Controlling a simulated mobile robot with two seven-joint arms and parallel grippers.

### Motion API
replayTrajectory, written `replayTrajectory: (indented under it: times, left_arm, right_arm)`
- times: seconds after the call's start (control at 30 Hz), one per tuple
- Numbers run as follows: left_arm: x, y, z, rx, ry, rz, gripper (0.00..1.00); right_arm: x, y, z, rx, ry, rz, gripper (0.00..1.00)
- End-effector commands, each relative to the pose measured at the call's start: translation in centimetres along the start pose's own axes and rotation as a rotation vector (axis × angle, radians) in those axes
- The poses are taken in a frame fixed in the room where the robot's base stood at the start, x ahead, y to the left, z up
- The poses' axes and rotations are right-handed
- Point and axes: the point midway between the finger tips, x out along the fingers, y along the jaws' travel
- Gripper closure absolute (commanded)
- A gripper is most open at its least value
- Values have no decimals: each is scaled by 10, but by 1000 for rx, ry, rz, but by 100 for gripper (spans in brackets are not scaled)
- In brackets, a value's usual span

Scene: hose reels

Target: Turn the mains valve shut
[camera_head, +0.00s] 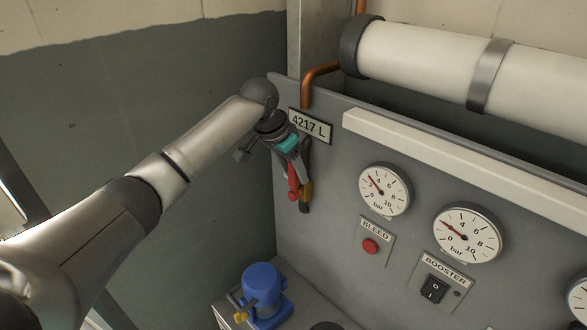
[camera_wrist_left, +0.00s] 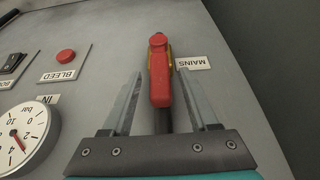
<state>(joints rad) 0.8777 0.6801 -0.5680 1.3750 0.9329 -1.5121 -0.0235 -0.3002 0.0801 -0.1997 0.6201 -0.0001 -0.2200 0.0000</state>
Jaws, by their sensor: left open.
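The mains valve has a red lever handle (camera_wrist_left: 159,75) with a yellowish edge, beside the MAINS label (camera_wrist_left: 192,63) in the left wrist view. In the head view the handle (camera_head: 293,188) shows partly below my gripper, at the panel's left, with a brass part (camera_head: 306,192) next to it. My left gripper (camera_head: 291,172) is open. In the left wrist view its two fingers (camera_wrist_left: 160,73) lie on either side of the handle, with gaps visible on both sides. The valve body is mostly hidden. My right gripper is not in view.
The grey panel (camera_head: 335,215) carries gauges (camera_head: 385,190), (camera_head: 467,233), a red BLEED button (camera_head: 371,246) and a BOOSTER switch (camera_head: 434,289). A 4217 L plate (camera_head: 310,126) and copper pipe (camera_head: 310,84) are close to my gripper. A blue device (camera_head: 262,290) stands below.

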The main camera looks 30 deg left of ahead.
Motion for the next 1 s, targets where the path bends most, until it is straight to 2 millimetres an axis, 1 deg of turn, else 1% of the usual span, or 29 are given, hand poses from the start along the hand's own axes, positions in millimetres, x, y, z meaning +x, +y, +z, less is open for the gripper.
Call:
replayTrajectory:
  times: [0.1,0.37,0.47,0.9,0.93,1.0]
  left_arm:
    - [6,0,0,1,-1,0,40]
    - [8,0,0,1,-1,-1,40]
    - [8,0,0,1,-1,-1,49]
    - [7,0,0,1,0,-1,98]
    - [7,0,0,1,0,-1,100]
    - [7,0,0,1,0,-1,100]
  right_arm:
    - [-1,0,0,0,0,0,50]
    - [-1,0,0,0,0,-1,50]
    - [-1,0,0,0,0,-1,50]
    - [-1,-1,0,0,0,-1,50]
    - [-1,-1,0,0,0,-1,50]
    - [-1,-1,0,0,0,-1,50]
